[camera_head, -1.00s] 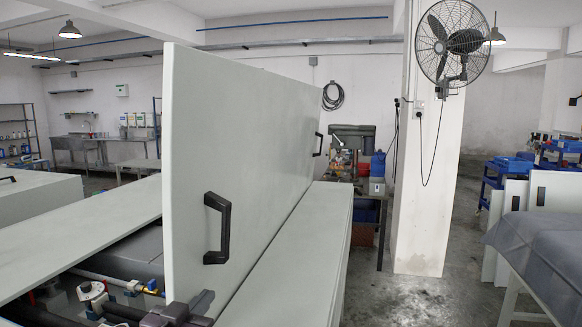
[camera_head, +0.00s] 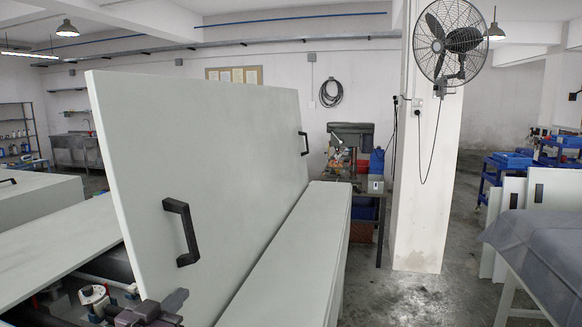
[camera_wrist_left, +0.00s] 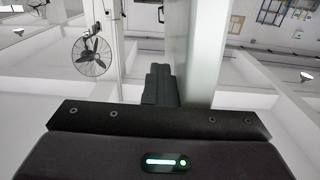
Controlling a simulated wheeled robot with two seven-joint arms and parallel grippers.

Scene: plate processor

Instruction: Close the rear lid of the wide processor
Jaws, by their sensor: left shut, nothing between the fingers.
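The rear lid (camera_head: 215,150) of the wide processor is a large pale grey panel with two black handles (camera_head: 182,232). It stands raised and leans to the left, over the open processor body. Pipes and fittings (camera_head: 95,296) show in the opening below its near edge. My left gripper (camera_head: 172,301) is low at the lid's near lower corner, with its fingers shut and empty. In the left wrist view the fingers (camera_wrist_left: 160,82) are beside the pale lid edge (camera_wrist_left: 208,55); I cannot tell whether they touch. My right gripper is out of view.
A flat pale cover (camera_head: 55,250) lies left of the opening. A long pale top (camera_head: 290,255) runs along the lid's right side. A pillar with a fan (camera_head: 425,190) and a covered table (camera_head: 540,245) stand to the right, with clear floor between.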

